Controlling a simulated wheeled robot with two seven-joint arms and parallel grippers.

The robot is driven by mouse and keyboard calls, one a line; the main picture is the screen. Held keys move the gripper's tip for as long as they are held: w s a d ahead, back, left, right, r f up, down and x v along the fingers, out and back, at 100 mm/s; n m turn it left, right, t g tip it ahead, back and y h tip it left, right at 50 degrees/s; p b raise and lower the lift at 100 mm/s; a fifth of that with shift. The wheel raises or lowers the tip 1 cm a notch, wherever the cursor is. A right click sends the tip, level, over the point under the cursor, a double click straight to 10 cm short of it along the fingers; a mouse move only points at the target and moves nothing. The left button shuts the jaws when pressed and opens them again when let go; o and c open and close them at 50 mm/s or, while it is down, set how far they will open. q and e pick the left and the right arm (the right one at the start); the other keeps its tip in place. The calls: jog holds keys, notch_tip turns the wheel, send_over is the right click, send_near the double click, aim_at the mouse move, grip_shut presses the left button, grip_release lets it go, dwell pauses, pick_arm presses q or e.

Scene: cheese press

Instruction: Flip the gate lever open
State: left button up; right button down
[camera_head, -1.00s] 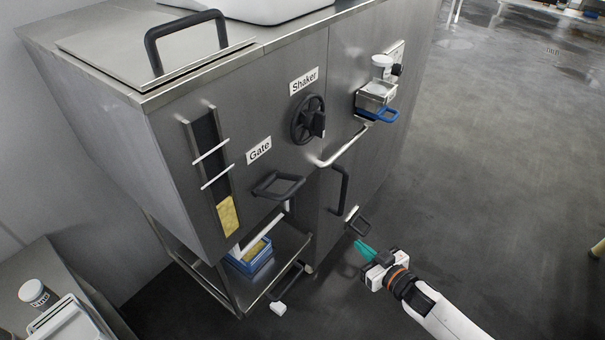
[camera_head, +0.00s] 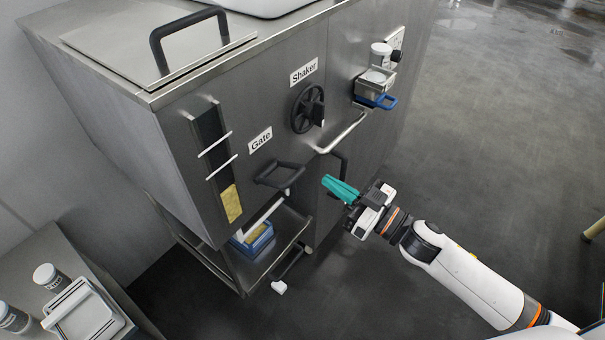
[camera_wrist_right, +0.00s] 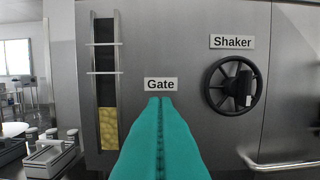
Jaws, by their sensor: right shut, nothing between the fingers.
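The gate lever (camera_head: 279,175) is a dark loop handle on the front of the steel machine, below the "Gate" label (camera_head: 260,139). The label also shows in the right wrist view (camera_wrist_right: 161,84), where the lever itself does not show and may be hidden behind my fingers. My right gripper (camera_head: 328,181) has teal fingers, shut and empty, pointing left toward the lever. In the head view its tips appear to the right of the lever, with a gap between them. In the right wrist view the shut fingers (camera_wrist_right: 160,105) point at the label. My left gripper is not in view.
The Shaker wheel (camera_head: 307,108) and a bent metal rail (camera_head: 343,133) are on the panel right of the gate label. A blue tray (camera_head: 252,241) sits on the lower shelf. A side table with jars (camera_head: 46,275) is at lower left. Open floor lies to the right.

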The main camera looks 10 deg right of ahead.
jog(key=r+p, duration=0.2)
jog(key=p, duration=0.1)
send_over(300, 170)
jog(key=s, duration=0.3)
jog(key=f, duration=0.3)
jog(key=shift+w+a, duration=0.2)
jog(key=shift+a, duration=0.05)
jog(key=shift+s+d+f, duration=0.1)
jog(key=shift+f, duration=0.35)
jog(key=shift+s+d+f, duration=0.1)
jog(key=shift+f, duration=0.35)
